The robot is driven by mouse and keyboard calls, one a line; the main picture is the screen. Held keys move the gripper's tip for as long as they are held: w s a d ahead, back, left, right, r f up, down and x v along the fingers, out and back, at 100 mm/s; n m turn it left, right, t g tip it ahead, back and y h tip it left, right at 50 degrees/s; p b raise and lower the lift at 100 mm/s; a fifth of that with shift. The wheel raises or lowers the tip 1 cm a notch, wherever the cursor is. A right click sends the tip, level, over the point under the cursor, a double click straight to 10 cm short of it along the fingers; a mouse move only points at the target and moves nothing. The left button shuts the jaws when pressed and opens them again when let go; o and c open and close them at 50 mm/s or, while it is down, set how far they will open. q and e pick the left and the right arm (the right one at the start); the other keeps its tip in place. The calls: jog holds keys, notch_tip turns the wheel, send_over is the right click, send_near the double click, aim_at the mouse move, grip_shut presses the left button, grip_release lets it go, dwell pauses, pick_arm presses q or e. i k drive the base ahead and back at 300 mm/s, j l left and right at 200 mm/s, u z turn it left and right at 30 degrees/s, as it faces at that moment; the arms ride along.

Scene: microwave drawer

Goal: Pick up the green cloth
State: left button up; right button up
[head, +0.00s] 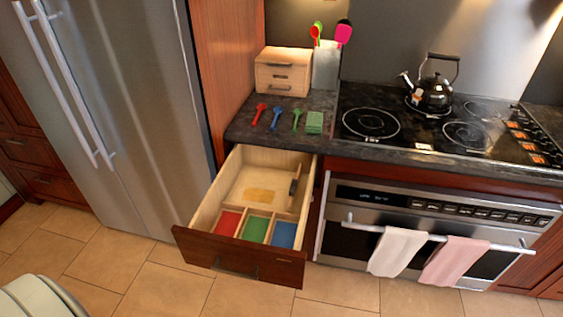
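The green cloth (314,122) is a small folded square. It lies flat on the dark countertop (340,148), to the right of a green spoon (297,117) and left of the cooktop. Nothing covers it. Neither of my grippers shows in the head view.
Below the cloth, a wooden drawer (232,188) stands open with red, green and blue compartments. Red (259,113) and blue (276,118) spoons lie left of the cloth. A small wooden box (283,71) and utensil holder (326,66) stand behind. A kettle (433,88) sits on the cooktop (405,125).

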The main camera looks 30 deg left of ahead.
aim_at(314, 124)
jog(key=i+l, duration=0.3)
jog(key=i, duration=0.15)
jog(key=i+l, duration=0.35)
jog(key=i, duration=0.1)
